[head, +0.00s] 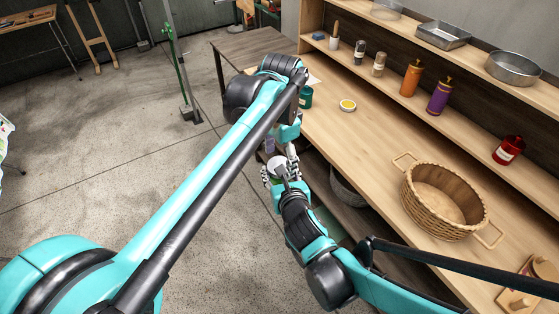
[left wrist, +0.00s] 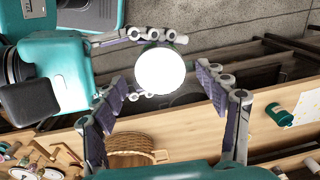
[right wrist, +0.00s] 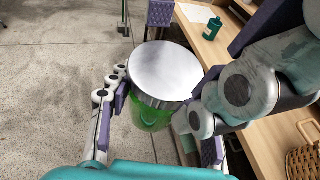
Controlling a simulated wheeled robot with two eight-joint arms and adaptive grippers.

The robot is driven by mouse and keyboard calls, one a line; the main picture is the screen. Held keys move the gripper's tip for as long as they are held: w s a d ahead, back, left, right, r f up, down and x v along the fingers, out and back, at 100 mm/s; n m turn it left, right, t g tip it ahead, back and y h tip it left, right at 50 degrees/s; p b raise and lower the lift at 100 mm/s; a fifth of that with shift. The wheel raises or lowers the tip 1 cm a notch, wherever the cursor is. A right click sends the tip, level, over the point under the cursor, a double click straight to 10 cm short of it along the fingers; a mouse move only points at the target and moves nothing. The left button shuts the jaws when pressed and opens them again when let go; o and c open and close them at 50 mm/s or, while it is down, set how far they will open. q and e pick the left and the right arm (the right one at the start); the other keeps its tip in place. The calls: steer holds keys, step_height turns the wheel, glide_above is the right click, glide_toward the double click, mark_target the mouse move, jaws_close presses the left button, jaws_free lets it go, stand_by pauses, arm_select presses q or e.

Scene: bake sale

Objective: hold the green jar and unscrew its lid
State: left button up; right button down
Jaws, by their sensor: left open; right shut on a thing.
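The green jar (right wrist: 150,117) is upright in my right gripper (right wrist: 152,103), between its fingers in the right wrist view. Its round, pale metal lid (right wrist: 165,70) is on top. The lid also shows as a bright white disc in the left wrist view (left wrist: 160,70). My left gripper (left wrist: 158,84) is open, with its purple-padded fingers spread on either side of the lid in that view. I cannot tell whether they touch it. In the head view the left gripper (head: 288,150) is just above the right one, and the jar's body is mostly hidden.
The wooden counter beside the grippers holds a teal bottle (head: 305,97), a small yellow-topped dish (head: 348,105) and a wicker basket (head: 420,217). A shelf behind holds an orange bottle (head: 411,78), a purple bottle (head: 438,96) and a red jar (head: 508,150). The floor left is open.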

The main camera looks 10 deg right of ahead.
arm_select(q)
steer(key=r, duration=0.6)
steer(key=shift+s+r, duration=0.2)
steer(key=shift+r, duration=0.1)
steer(key=shift+c, duration=0.3)
steer(key=f, duration=0.8)
steer(key=shift+w, duration=0.25)
steer(key=c, duration=1.2)
steer(key=o, duration=1.3)
steer(key=shift+c, duration=0.2)
steer(key=shift+r, duration=0.15)
steer(key=shift+s+r, duration=0.15)
steer(key=shift+r, duration=2)
